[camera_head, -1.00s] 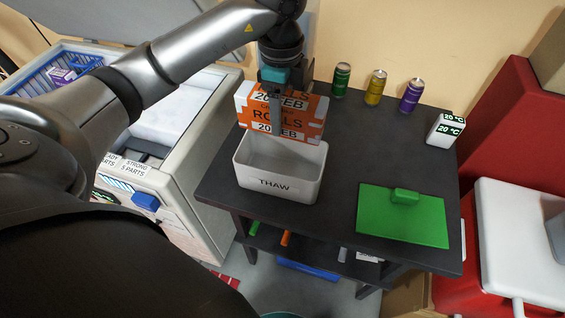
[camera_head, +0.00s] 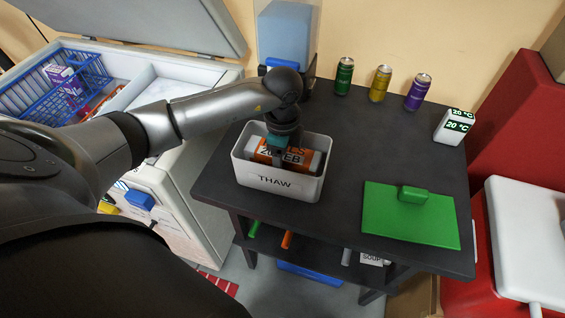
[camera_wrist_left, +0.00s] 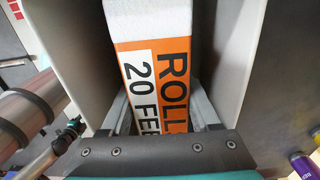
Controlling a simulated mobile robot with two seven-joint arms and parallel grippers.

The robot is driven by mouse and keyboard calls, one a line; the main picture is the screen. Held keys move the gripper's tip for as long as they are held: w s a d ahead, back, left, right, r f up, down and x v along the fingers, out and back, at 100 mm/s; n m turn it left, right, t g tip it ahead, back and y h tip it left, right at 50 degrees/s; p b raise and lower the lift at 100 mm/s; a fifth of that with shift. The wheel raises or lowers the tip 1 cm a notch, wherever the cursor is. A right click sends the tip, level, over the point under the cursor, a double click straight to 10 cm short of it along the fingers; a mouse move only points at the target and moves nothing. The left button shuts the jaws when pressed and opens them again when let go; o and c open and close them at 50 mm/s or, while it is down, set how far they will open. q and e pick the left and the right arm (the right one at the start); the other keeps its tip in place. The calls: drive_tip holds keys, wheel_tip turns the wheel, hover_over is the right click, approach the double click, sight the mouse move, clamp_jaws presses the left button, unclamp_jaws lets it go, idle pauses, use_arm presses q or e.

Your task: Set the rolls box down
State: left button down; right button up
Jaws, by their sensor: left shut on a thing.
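The orange and white rolls box (camera_head: 296,156) is down inside the white THAW bin (camera_head: 262,180) on the dark table. My left gripper (camera_head: 279,156) reaches into the bin from above and is shut on the rolls box. In the left wrist view the rolls box (camera_wrist_left: 155,62) lies between the two fingers (camera_wrist_left: 166,112), with the bin's grey-white walls (camera_wrist_left: 238,60) on both sides. Whether the box touches the bin's floor is hidden. My right gripper is not in view.
Three cans, green (camera_head: 344,77), yellow (camera_head: 379,84) and purple (camera_head: 417,92), stand along the table's back. A temperature display (camera_head: 454,127) stands at the right, a green board (camera_head: 411,214) at the front right. An open freezer (camera_head: 110,85) is at the left.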

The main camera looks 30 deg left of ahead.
use_arm(q)
drive_tip(key=shift+c, duration=0.6)
unclamp_jaws()
drive_tip(key=shift+f, duration=0.15)
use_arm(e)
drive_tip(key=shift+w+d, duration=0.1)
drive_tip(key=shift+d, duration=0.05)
use_arm(q)
wheel_tip(320, 180, up, 6)
drive_tip(key=shift+w+r+p, duration=0.1)
drive_tip(key=shift+p, duration=0.85)
wheel_tip(320, 180, up, 5)
drive_tip(key=shift+r+p, duration=0.2)
drive_tip(key=shift+p, duration=0.4)
drive_tip(key=shift+r, duration=0.4)
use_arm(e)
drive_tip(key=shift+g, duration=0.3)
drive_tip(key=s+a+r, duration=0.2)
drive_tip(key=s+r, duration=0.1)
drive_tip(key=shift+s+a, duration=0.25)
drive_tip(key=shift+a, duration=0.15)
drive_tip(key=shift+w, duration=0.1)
